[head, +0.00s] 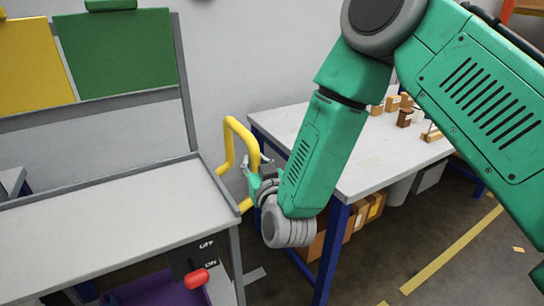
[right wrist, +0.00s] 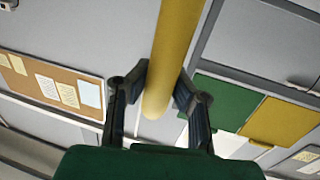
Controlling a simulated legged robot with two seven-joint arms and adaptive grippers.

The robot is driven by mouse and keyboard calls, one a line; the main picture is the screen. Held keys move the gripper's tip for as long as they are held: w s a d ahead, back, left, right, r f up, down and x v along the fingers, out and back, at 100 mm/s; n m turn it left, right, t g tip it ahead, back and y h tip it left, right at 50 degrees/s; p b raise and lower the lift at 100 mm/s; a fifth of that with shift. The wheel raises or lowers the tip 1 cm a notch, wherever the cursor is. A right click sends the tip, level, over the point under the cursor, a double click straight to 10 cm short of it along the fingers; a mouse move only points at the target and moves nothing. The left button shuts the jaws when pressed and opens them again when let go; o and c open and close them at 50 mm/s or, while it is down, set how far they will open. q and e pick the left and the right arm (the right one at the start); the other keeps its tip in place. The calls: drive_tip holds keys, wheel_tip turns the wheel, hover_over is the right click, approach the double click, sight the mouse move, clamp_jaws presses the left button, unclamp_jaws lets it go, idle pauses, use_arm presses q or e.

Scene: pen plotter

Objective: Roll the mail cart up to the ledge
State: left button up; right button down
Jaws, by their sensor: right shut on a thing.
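A grey-topped cart (head: 110,215) fills the left of the head view, with a yellow handle (head: 229,142) at its right end. The handle also crosses the right wrist view as a yellow bar (right wrist: 174,50). My right gripper (head: 256,172) is shut on this handle. In the right wrist view its fingers (right wrist: 162,88) lie on both sides of the bar. A red lever (head: 197,278) on the cart's front sits by the word ON, below OFF. I cannot tell which surface is the ledge. My left gripper is not in view.
A white table (head: 365,165) with blue legs stands right of the handle, with small boxes (head: 405,117) on top and cartons (head: 364,213) beneath. Yellow (head: 32,62) and green (head: 118,55) panels hang behind the cart. Floor with a yellow stripe (head: 450,250) is open at lower right.

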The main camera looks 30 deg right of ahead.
drive_tip(key=shift+a, duration=0.25)
drive_tip(key=shift+a, duration=0.15)
drive_tip(key=c, duration=1.5)
unclamp_jaws()
drive_tip(key=shift+o, duration=0.9)
drive_tip(key=shift+s+a+r, duration=0.1)
drive_tip(key=shift+s+a, duration=0.05)
drive_tip(key=shift+a, duration=0.05)
drive_tip(key=s+a, duration=0.1)
drive_tip(key=s, duration=1.1)
drive_tip(key=shift+a, duration=0.25)
drive_tip(key=shift+w, duration=0.1)
